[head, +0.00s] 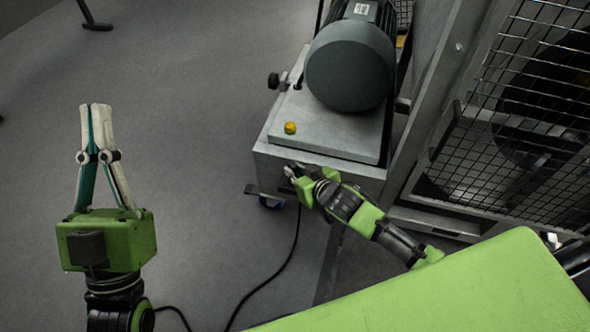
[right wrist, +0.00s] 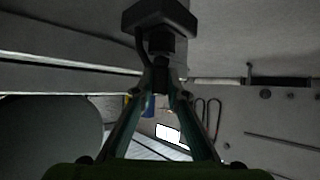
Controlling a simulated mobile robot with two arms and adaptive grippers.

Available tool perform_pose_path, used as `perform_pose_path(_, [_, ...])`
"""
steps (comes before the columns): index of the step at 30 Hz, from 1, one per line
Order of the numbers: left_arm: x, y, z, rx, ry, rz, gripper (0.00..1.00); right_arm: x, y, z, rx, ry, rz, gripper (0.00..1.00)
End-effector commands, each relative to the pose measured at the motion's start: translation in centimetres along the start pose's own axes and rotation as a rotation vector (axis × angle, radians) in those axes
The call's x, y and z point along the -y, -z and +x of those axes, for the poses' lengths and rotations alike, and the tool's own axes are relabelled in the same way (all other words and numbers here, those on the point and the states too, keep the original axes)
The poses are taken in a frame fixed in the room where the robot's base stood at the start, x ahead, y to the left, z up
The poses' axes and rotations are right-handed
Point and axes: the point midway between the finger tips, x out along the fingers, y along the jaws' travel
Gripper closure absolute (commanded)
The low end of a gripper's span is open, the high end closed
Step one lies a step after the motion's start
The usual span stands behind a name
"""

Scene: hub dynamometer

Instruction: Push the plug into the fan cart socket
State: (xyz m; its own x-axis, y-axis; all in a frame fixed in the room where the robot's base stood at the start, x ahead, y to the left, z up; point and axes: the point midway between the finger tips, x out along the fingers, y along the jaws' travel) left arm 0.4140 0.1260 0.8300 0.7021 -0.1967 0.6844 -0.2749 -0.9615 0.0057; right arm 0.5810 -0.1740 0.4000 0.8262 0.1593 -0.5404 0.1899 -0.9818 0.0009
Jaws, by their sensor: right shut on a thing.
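The fan cart (head: 262,160) is a grey metal box with a motor on top. My right gripper (head: 291,172) is at its front face, shut on the plug. In the right wrist view its fingertips (right wrist: 160,88) close on the small dark plug (right wrist: 161,46). A dark block (right wrist: 160,14), perhaps the socket, is at the plug's far end. I cannot tell whether they touch or how deep the plug sits. In the head view the gripper hides plug and socket. My left gripper (head: 96,106) is over bare floor at the left, empty, with its fingertips close together.
A black cable (head: 290,258) hangs near my right gripper and runs along the floor. The large grey motor (head: 350,65) and a yellow button (head: 290,128) are on the cart. A wire mesh cage (head: 520,100) stands close on the right.

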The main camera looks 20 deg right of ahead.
Motion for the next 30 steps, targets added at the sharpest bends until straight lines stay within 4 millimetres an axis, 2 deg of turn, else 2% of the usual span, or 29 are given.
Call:
perform_pose_path(4, [0.0, 0.2, 0.0, -0.01, 0.0, -0.002, 1.0, 0.0, 0.0, 0.0, 0.0, 0.0, 0.0, 1.0])
perform_pose_path(5, [-0.1, 0.2, 0.0, -0.009, 0.0, -0.002, 1.0, 0.0, 0.0, 0.0, 0.0, 0.0, 0.0, 0.84])
perform_pose_path(7, [-0.1, 0.2, 0.0, -0.008, 0.0, -0.002, 1.0, 0.0, 0.0, 0.0, 0.0, 0.0, 0.0, 0.67])
perform_pose_path(20, [0.0, -0.2, -0.2, 0.007, 0.004, -0.003, 1.0, 0.0, -0.1, -0.5, 0.001, 0.0, 0.0, 0.67])
perform_pose_path(23, [0.0, -0.2, -0.1, 0.005, 0.003, -0.002, 1.0, 0.0, -0.1, -1.6, 0.002, 0.0, 0.0, 0.67])
perform_pose_path(30, [0.0, -0.1, -0.1, 0.003, 0.002, -0.001, 1.0, 0.0, -0.2, -6.3, 0.002, 0.001, -0.001, 0.67])
